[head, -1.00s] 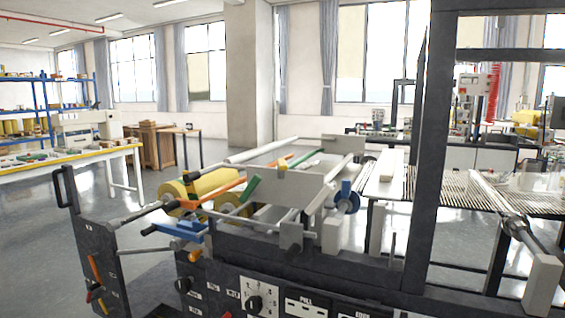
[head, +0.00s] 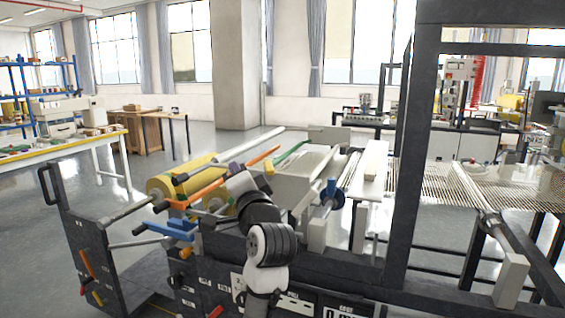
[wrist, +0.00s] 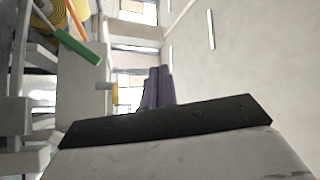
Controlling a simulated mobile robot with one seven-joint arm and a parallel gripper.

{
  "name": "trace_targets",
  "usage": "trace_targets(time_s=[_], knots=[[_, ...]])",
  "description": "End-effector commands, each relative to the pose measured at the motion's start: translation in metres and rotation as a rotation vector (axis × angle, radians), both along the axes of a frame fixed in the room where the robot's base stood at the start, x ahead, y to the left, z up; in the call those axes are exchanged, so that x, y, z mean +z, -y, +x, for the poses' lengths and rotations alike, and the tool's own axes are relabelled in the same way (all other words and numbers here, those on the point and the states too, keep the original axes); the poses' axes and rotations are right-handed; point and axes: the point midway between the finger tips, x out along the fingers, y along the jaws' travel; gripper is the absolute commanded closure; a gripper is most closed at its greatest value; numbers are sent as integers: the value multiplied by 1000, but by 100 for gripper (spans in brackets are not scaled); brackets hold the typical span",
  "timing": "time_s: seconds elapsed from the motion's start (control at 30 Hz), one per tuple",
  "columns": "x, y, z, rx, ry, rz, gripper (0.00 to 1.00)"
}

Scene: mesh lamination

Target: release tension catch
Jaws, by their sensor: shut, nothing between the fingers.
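An orange lever (head: 207,191) slants up across the near side of the machine's yellow rolls. A green lever (head: 292,153) lies to its right; its handle also shows at upper left in the wrist view (wrist: 80,48). A small yellow knob (head: 268,169) sits near the grey plate. I cannot tell which part is the tension catch. My gripper (head: 234,168) is seen small at the end of my raised arm, overlapping the orange lever in the head view; I cannot tell whether they touch. It is shut and empty. The arm hides part of the machine front.
A yellow roll (head: 172,181), blue handles (head: 175,231) and (head: 328,193), and rods crowd the machine top. A dark upright frame post (head: 411,160) stands at right. The mesh (head: 440,185) runs off right. Open floor lies behind left.

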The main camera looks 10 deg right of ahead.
Motion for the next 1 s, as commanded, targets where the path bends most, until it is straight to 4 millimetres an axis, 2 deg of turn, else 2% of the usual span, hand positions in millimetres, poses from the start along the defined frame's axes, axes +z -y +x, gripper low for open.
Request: trace_targets(time_s=[0.03, 0.1, 0.2, 0.3, 0.43, 0.77, 0.87, 1.0], knots=[[-2, 34, 8, -4, -77, 68, 100], [-14, 71, 13, 5, -175, 160, 100], [-28, 108, 13, 20, -278, 267, 100], [-38, 130, 12, 32, -340, 337, 100], [-43, 140, 10, 42, -372, 375, 100], [-44, 140, 11, 41, -374, 375, 100], [-43, 138, 17, 43, -376, 374, 100], [-42, 133, 37, 43, -376, 374, 100]])
